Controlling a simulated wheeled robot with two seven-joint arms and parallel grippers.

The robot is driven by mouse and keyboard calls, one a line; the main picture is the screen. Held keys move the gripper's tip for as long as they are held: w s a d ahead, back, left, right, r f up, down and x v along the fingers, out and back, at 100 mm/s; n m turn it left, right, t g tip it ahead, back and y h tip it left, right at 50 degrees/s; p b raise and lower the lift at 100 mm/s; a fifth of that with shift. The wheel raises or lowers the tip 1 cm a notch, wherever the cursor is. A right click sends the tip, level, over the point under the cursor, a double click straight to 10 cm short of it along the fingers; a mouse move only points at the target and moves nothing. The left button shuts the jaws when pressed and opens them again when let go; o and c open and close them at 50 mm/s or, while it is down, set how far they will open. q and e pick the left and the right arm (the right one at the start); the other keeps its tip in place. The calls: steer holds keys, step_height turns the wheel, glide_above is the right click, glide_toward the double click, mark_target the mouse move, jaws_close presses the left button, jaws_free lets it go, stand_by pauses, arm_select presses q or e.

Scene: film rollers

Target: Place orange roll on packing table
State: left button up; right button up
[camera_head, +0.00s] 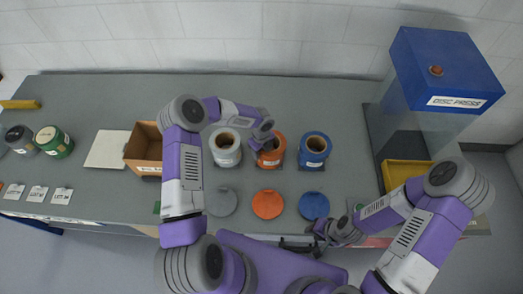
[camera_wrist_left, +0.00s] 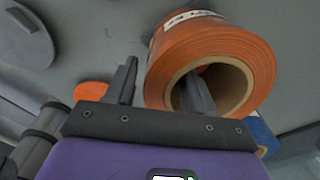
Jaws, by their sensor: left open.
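The orange roll (camera_head: 275,158) stands upright on the long grey table (camera_head: 330,95), between a white roll and a blue roll. My left gripper (camera_head: 265,143) is at the orange roll, its jaws open. In the left wrist view, one finger of the left gripper (camera_wrist_left: 160,88) reaches into the core of the orange roll (camera_wrist_left: 210,42) and the other is outside its wall. Whether either finger touches the roll cannot be told. My right gripper (camera_head: 300,244) is low over the table's front edge, apart from the rolls; its jaw opening is unclear.
The white roll (camera_head: 225,155) and blue roll (camera_head: 314,148) flank the orange one closely. Grey, orange (camera_head: 268,205) and blue discs lie in front. An open cardboard box (camera_head: 143,145) stands left; the disc press (camera_head: 440,75) and a yellow bin (camera_head: 398,172) stand right.

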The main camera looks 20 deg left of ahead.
arm_select(q)
step_height(320, 180, up, 11)
steer(key=s+d+f+n+h, duration=0.1)
steer(key=s+d+f+n, duration=0.2)
steer(key=s+n, duration=0.3)
steer(key=s+d+f+n+h, duration=0.2)
steer(key=s+d+f+n, duration=0.2)
steer(key=s+n, duration=0.3)
steer(key=s+d+f+n+h, duration=0.2)
steer(key=s+d+f+n, duration=0.2)
steer(key=s+n, duration=0.3)
steer(key=shift+f, duration=0.55)
steer(key=s+a+n, duration=0.1)
steer(key=n, duration=0.1)
steer(key=s+a+f+n, duration=0.1)
steer(key=s+n, duration=0.1)
steer(key=s+n+y, duration=0.1)
steer(key=n, duration=0.1)
steer(key=shift+s+a+f+n, duration=0.15)
steer(key=shift+a+f+n, duration=0.15)
steer(key=shift+a, duration=0.1)
steer(key=shift+t, duration=0.3)
